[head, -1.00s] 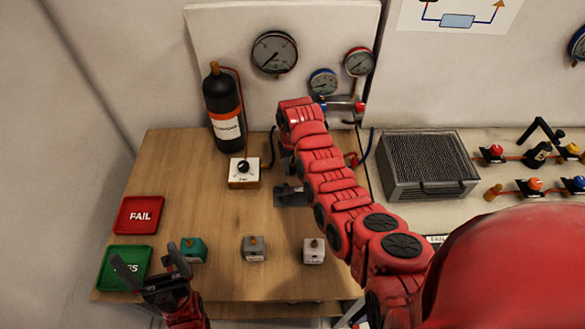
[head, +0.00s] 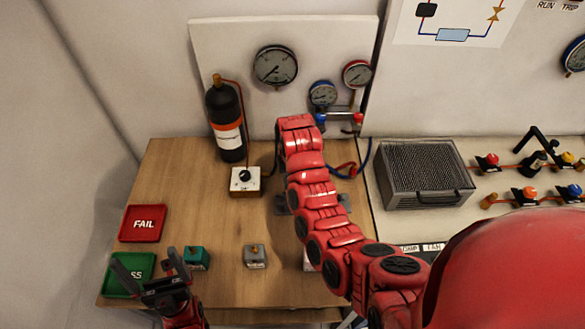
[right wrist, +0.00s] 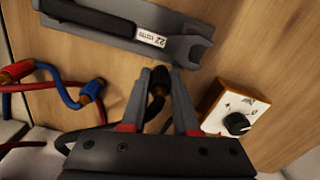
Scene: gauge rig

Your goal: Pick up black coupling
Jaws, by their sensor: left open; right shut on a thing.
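The black coupling (right wrist: 157,82) is a dark fitting with an orange-brown ring on the end of a black hose. In the right wrist view it sits between the fingers of my right gripper (right wrist: 161,75), which is shut on it. In the head view my right arm hides this gripper and the coupling, near the small white box with a black knob (head: 245,180). My left gripper (head: 147,262) is open and empty at the lower left, in front of the green tray (head: 122,286).
A wrench in a grey holder (right wrist: 110,20) lies close to the right fingertips. Blue and red hose ends (right wrist: 92,88) lie to the left. A black bottle (head: 226,125) stands behind the knob box. A red FAIL tray (head: 143,236) and small blocks (head: 255,262) are on the wooden table.

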